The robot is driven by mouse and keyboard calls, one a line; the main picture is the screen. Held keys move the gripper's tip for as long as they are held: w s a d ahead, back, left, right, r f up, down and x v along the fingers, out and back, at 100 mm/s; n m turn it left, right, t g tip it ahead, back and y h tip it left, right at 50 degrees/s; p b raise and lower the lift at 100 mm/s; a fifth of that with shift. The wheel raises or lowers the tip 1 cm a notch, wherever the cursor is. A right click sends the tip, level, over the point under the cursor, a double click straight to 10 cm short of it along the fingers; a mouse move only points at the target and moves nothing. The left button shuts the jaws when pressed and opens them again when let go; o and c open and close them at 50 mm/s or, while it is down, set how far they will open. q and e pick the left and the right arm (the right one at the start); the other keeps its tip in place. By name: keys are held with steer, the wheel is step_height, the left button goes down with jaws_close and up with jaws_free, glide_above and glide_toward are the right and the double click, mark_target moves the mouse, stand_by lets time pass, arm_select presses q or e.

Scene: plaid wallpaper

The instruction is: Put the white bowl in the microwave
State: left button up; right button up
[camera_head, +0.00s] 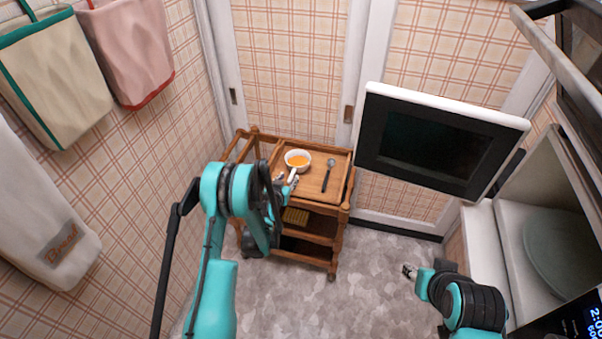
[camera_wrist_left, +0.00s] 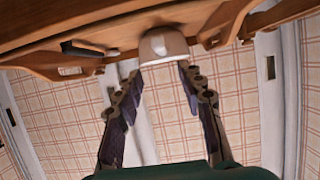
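The white bowl (camera_head: 299,152) holds something orange and stands on the top of a wooden cart (camera_head: 311,184). In the left wrist view the bowl (camera_wrist_left: 163,46) sits just ahead of the fingertips, roughly between them. My left gripper (camera_head: 286,181) is at the near side of the bowl, open and empty; its two spread fingers (camera_wrist_left: 160,75) show in the left wrist view. The microwave at the right has its door (camera_head: 436,140) swung open, showing a round plate (camera_head: 563,252) inside. My right gripper (camera_head: 410,271) is low in front of the microwave; its opening is too small to judge.
A dark utensil (camera_head: 327,176) lies right of the bowl on the cart. The cart has lower shelves. The open microwave door stands between the cart and the microwave's opening. The grey floor (camera_head: 350,290) between cart and right arm is clear.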

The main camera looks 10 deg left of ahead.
mark_target(293, 171)
arm_select(q)
steer(key=shift+w+f, duration=0.2)
steer(key=shift+w, duration=0.2)
steer(key=b+x, duration=0.1)
steer(key=x, duration=0.5)
steer(key=shift+s+a+f+b, duration=0.15)
steer(key=shift+f+b, duration=0.2)
steer(key=shift+w+f, duration=0.1)
steer(key=shift+w, duration=0.4)
jaws_close()
